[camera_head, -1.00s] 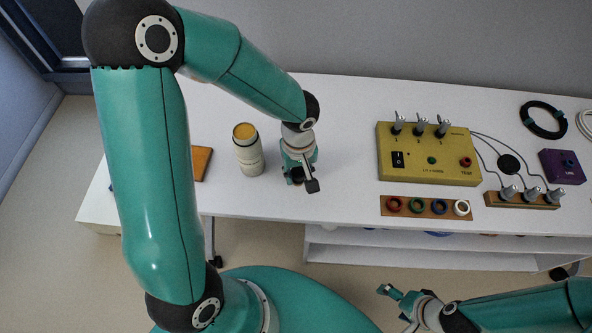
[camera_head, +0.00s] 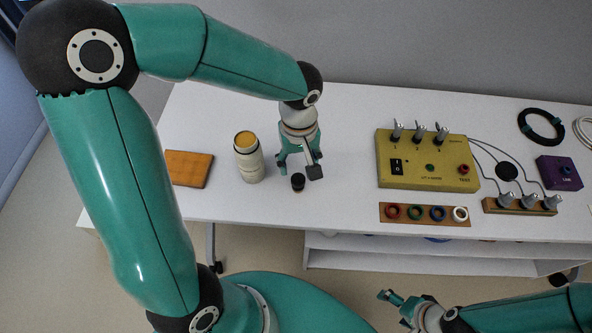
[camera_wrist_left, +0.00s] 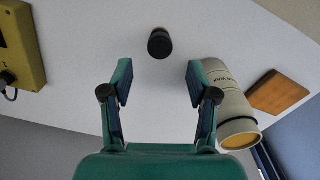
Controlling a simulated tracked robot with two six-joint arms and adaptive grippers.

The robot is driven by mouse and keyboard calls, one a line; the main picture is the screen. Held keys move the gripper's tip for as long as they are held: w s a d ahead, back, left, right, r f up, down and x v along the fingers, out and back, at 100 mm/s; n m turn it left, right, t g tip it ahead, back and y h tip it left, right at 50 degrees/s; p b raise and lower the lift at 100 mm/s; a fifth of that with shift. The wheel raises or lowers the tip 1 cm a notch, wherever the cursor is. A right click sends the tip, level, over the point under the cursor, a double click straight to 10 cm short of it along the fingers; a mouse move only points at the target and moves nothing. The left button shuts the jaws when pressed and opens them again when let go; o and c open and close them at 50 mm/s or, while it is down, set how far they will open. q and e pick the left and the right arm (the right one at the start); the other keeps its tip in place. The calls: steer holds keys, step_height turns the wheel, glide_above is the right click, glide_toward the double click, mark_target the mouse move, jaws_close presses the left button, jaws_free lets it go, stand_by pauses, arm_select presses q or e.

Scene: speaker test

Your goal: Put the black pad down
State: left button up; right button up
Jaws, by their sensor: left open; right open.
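The black pad (camera_head: 298,182), a small dark round piece, stands on the white table just in front of my left gripper. It also shows in the left wrist view (camera_wrist_left: 160,43), beyond the fingertips and in line with the gap between them. My left gripper (camera_head: 300,166) is open, its fingers spread and empty, a little apart from the pad; both fingers show in the left wrist view (camera_wrist_left: 159,75). My right gripper (camera_head: 394,308) is open and empty at the bottom right, off the table's front edge.
A cream cylinder with an orange top (camera_head: 249,160) stands close left of my left gripper. An orange-brown block (camera_head: 189,169) lies further left. A yellow switch box (camera_head: 435,178) and a strip of coloured rings (camera_head: 465,214) are to the right. The white table (camera_head: 345,150) is bare between.

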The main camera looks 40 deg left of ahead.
mark_target(298, 179)
arm_select(q)
step_height(298, 179, up, 4)
steer(key=shift+r, duration=0.1)
stand_by(0.5)
